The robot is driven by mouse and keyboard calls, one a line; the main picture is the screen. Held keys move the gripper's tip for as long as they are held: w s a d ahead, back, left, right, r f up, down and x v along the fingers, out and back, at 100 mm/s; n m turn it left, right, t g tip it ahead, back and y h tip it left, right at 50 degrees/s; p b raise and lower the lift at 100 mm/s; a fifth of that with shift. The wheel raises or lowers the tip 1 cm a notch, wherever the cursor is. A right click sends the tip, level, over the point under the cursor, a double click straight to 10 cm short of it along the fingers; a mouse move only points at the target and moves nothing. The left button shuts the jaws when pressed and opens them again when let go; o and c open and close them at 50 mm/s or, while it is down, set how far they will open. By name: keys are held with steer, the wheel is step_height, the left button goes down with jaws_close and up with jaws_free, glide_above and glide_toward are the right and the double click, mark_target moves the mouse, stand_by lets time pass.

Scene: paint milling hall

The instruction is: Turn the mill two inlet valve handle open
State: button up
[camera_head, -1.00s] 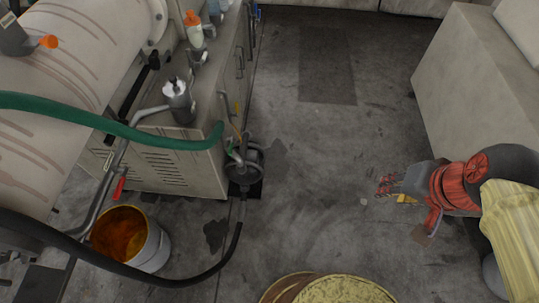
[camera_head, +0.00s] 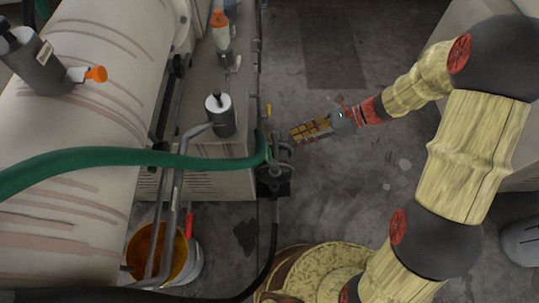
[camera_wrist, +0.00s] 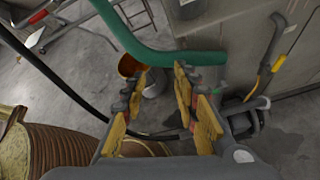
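No label marks which handle is the mill two inlet valve's. A yellow-gripped lever (camera_wrist: 278,64) stands by the cabinet side in the wrist view; a small yellow piece (camera_head: 268,110) shows there in the head view. A red lever (camera_head: 189,225) sits on the pipe above the bucket. An orange handle (camera_head: 95,74) is on the fitting atop the large drum. My gripper (camera_head: 293,134) is right of the dark pump, its fingers pointing left towards it. In the wrist view my gripper (camera_wrist: 161,74) has its fingers apart with nothing held between them.
A green hose (camera_head: 130,157) crosses from the drum to the pump (camera_head: 276,165). A black hose (camera_head: 272,245) runs down from the pump. A bucket of orange liquid (camera_head: 192,262) stands on the floor at lower left. The floor (camera_head: 350,200) between pump and my arm is clear.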

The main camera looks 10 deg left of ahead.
steer(key=w+a+f+m+t+y, duration=0.1)
steer(key=w+f+m+y, duration=0.1)
steer(key=f+m, duration=0.3)
steer(key=w+a+f+m+t+y, duration=0.1)
steer(key=w+a+f+m, duration=0.15)
steer(key=f, duration=0.35)
steer(key=m+t+y+p, duration=0.2)
steer(key=m+t, duration=0.2)
steer(key=m, duration=0.7)
glide_toward(270, 156)
steer(key=a+f, duration=0.1)
steer(key=a, duration=0.2)
steer(key=shift+w+b+x, duration=0.15)
steer(key=shift+b+x, duration=0.35)
steer(key=shift+x, duration=1.3)
steer(key=shift+w+b+x, duration=0.15)
steer(key=shift+b+x, duration=0.3)
steer(key=shift+x, duration=1.4)
steer(key=shift+d+f, duration=0.1)
steer(key=shift+c, duration=0.3)
jaws_close()
